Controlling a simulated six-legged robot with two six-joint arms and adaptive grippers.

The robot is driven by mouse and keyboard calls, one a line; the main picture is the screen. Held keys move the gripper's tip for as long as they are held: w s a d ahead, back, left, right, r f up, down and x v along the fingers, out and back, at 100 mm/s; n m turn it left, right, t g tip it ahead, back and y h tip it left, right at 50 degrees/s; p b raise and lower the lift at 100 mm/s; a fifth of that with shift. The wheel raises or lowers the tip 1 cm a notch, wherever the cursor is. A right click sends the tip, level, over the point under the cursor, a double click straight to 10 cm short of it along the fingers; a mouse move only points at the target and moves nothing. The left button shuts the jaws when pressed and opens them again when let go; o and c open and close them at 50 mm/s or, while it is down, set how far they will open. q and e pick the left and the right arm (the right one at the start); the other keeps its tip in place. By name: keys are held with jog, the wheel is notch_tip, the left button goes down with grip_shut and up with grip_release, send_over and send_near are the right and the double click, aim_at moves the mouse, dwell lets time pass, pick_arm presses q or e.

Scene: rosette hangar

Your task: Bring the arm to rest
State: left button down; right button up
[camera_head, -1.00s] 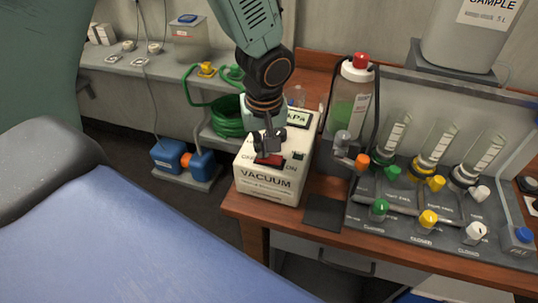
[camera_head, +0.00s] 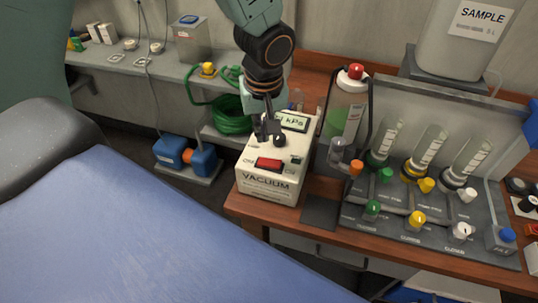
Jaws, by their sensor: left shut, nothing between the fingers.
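My left arm comes down from the top of the view. Its gripper (camera_head: 264,136) is shut and empty, above the rear part of the white vacuum box (camera_head: 266,186). I cannot tell whether the fingertips touch the box. A red rocker switch (camera_head: 269,163) on the box's top is in plain view in front of the gripper. A dark knob (camera_head: 280,140) stands just right of the fingers. The kPa display (camera_head: 292,121) is at the back of the box. My right gripper is not in view.
Right of the box on the wooden bench (camera_head: 290,222) stand a red-capped bottle (camera_head: 345,112) and a grey panel with several flow tubes and coloured knobs (camera_head: 400,215). A green hose coil (camera_head: 231,115) and a blue pump (camera_head: 170,151) are at left. A blue padded surface (camera_head: 150,235) fills the front left.

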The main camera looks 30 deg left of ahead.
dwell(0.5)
pick_arm(q)
jog(key=s+d+f+m+g+h, duration=0.1)
jog(key=s+d+f+m, duration=0.1)
jog(key=s+f, duration=0.4)
jog(key=s+d+f+m+h, duration=0.1)
jog(key=s+d+f+m, duration=0.15)
jog(key=s+f, duration=0.4)
jog(key=s+f+m, duration=0.3)
jog(key=s+f, duration=0.6)
jog(key=s, duration=0.3)
notch_tip(320, 180, down, 17)
jog(key=b, duration=1.6)
jog(key=shift+s+a+r+m+y+b, duration=0.15)
jog(key=shift+s+a+m+y+b, duration=0.05)
jog(key=shift+a+m+y+b, duration=0.2)
